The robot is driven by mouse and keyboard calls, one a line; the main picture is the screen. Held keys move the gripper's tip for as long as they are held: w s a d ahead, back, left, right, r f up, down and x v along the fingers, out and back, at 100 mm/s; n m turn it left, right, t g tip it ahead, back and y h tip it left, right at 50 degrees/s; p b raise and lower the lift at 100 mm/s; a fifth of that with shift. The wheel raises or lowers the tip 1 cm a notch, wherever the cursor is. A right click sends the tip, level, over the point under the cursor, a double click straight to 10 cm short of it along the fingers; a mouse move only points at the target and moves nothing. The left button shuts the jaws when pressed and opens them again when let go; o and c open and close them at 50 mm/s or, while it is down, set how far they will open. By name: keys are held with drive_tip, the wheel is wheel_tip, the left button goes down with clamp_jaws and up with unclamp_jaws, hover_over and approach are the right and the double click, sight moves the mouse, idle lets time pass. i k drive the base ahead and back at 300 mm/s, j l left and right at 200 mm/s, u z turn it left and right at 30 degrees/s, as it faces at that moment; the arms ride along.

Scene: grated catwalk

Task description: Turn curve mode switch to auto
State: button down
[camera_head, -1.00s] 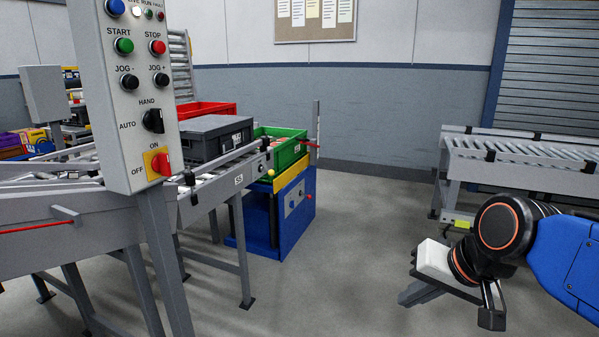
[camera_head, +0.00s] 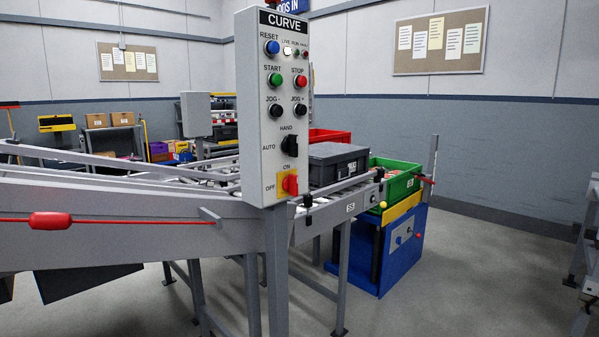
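The CURVE control panel (camera_head: 263,174) is a grey upright box on a post, a little left of the middle of the view. Its mode switch (camera_head: 290,146) is a black rotary knob low on the panel face. HAND is printed above the knob and AUTO to its left. The knob's handle looks upright, towards HAND. My gripper is outside the view, and nothing touches the switch.
A red ON/OFF switch (camera_head: 290,185) on a yellow plate sits just below the mode switch. Buttons and two black jog knobs sit above. A red pull cord (camera_head: 130,221) runs along the conveyor at left. The floor (camera_head: 450,280) at right is open.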

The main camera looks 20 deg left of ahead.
sight(290, 144)
drive_tip(key=i+u, duration=0.4)
drive_tip(key=i+l+u, duration=0.25)
drive_tip(key=u, duration=0.15)
drive_tip(key=i+l+u, duration=0.1)
drive_tip(key=i+l, duration=0.5)
drive_tip(key=i, duration=0.15)
drive_tip(key=i+l+u, duration=0.1)
drive_tip(key=i+l, duration=0.55)
drive_tip(key=i+u, duration=0.15)
drive_tip(key=u, duration=1.35)
drive_tip(key=k+l, duration=0.1)
drive_tip(key=l, duration=0.1)
